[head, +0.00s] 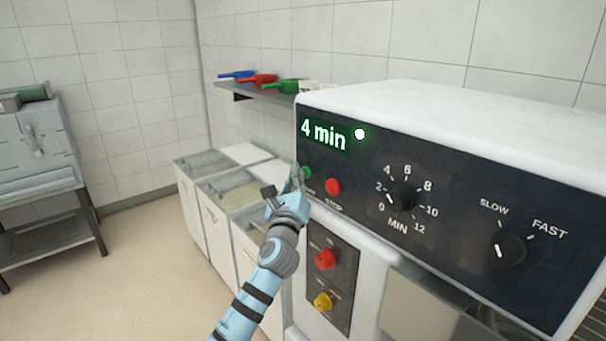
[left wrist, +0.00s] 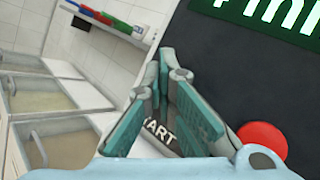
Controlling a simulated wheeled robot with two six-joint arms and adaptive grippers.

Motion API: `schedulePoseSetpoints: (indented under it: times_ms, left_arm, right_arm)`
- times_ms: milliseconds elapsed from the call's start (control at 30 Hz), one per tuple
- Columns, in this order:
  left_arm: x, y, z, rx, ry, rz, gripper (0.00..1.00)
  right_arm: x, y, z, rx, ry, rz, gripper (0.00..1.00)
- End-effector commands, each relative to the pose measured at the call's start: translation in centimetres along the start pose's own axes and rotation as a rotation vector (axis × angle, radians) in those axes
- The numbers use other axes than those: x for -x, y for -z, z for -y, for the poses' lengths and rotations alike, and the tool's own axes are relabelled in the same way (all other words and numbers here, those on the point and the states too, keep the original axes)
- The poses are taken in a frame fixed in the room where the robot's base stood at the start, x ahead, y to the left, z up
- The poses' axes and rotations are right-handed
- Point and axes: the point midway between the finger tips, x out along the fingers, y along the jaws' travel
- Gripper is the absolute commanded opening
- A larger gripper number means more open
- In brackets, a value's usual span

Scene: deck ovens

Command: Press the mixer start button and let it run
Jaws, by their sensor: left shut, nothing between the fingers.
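The mixer's dark control panel (head: 450,215) fills the right of the head view. Its green start button (head: 307,173) is at the left end, partly covered by my left gripper (head: 297,177). The fingers are shut and empty, with their tips at the button; I cannot tell whether they touch it. In the left wrist view the gripper (left wrist: 170,62) hides the button, and part of the START label shows between the fingers. The red stop button (head: 333,186) is just right of it. The display (head: 324,135) reads "4 min" in green, beside a white lamp (head: 360,133). My right gripper is out of view.
A timer dial (head: 402,198) and a speed knob (head: 508,250) are on the panel. Below are a red knob (head: 325,259) and a yellow knob (head: 323,301). Ingredient bins (head: 215,200) stand left of the mixer, under a shelf (head: 262,92) with colored scoops.

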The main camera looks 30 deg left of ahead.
Motion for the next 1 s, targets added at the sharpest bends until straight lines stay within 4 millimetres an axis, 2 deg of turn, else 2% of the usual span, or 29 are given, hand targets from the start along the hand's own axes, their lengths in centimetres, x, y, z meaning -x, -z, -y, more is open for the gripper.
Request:
schedulePoseSetpoints:
  times_ms: [367,700,1000]
  left_arm:
    - [0.0,0.0,0.0,0.0,0.0,0.0,0.0]
    - [1.1,-0.8,-0.8,-0.002,0.0,0.0,0.0]
    - [1.2,-0.8,-0.9,-0.001,0.0,0.0,0.0]
  right_arm:
    - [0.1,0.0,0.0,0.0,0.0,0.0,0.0]
    - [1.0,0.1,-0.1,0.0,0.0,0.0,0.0]
    - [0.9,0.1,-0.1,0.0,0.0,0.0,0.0]
